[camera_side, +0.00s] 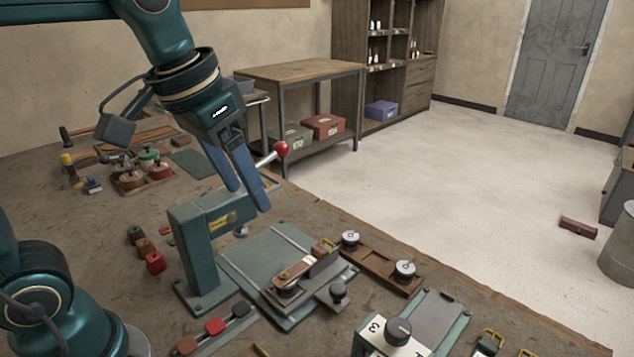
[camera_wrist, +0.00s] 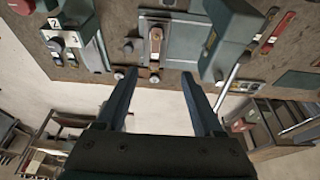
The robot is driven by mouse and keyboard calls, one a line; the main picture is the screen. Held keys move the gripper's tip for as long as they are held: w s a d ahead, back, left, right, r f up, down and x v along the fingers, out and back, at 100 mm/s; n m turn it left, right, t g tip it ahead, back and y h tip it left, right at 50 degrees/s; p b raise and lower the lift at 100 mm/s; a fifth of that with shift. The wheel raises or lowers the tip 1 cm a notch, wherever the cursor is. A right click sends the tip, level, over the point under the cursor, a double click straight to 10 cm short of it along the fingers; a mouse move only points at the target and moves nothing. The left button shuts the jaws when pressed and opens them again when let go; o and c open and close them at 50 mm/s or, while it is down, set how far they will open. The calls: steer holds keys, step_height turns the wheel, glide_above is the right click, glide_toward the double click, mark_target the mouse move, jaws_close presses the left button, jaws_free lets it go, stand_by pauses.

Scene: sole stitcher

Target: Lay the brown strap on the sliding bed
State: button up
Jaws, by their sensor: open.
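The brown strap (camera_side: 296,269) lies on the raised grey block of the sliding bed (camera_side: 262,248), at the front of the stitcher (camera_side: 205,235). One strap end is by a round dark knob. In the wrist view the strap (camera_wrist: 156,43) shows near the top middle, on the grey bed (camera_wrist: 182,42). My gripper (camera_side: 251,199) is open and empty, high above the bench beside the stitcher head and apart from the strap. Its two blue fingers also show in the wrist view (camera_wrist: 155,77), spread wide with nothing between them.
A lever with a red ball (camera_side: 282,148) rises close to my fingers. A brown wooden tray (camera_side: 378,268) with two round pieces stands right of the bed. A numbered dial box (camera_side: 400,335) is at the front right.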

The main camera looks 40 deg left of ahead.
steer(key=s+f+t, duration=0.1)
steer(key=s+f, duration=0.4)
steer(key=s, duration=0.2)
steer(key=shift+s+a+f+t, duration=0.2)
steer(key=shift+f+t, duration=0.2)
